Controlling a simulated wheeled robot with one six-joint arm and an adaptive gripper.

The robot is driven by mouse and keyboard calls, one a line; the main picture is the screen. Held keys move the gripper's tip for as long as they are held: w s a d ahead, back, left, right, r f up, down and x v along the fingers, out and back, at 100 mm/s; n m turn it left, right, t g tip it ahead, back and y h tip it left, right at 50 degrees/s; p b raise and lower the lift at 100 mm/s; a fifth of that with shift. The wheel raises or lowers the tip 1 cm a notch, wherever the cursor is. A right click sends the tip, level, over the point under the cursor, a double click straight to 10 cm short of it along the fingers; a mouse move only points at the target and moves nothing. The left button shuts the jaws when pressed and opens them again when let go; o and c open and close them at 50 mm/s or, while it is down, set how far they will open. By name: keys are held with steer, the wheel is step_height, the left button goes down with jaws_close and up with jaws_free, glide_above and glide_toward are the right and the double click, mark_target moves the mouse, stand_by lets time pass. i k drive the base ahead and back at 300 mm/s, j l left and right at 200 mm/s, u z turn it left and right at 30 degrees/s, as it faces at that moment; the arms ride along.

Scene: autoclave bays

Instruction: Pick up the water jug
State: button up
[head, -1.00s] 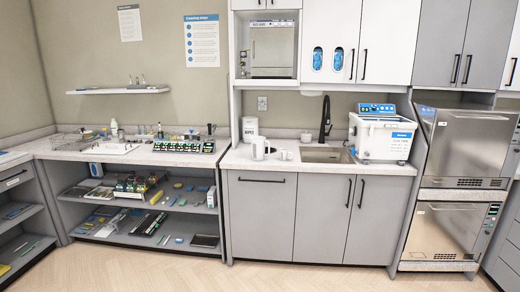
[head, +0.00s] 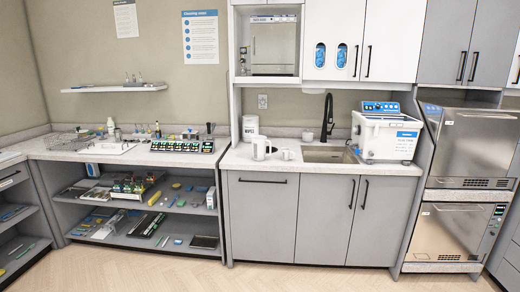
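A white jug (head: 260,149) with a handle on its right side stands upright on the counter (head: 236,161), left of the sink. I take it to be the water jug. A small white cup-like item (head: 287,155) stands just right of it. A white canister (head: 250,127) with dark lettering stands behind it, near the wall. My gripper is not in the head view, and nothing is seen touching the jug.
The sink (head: 338,156) with a black tap (head: 327,115) is right of the jug, then a white bath unit (head: 386,135). Steel autoclaves (head: 471,145) stand at far right. A lower bench (head: 130,153) holds instruments at left. The floor (head: 150,268) in front is clear.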

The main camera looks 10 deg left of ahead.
mark_target(259, 142)
steer(key=i+j+z, duration=0.1)
steer(key=i+j, duration=1.35)
steer(key=j, duration=0.25)
steer(key=l+z, duration=0.05)
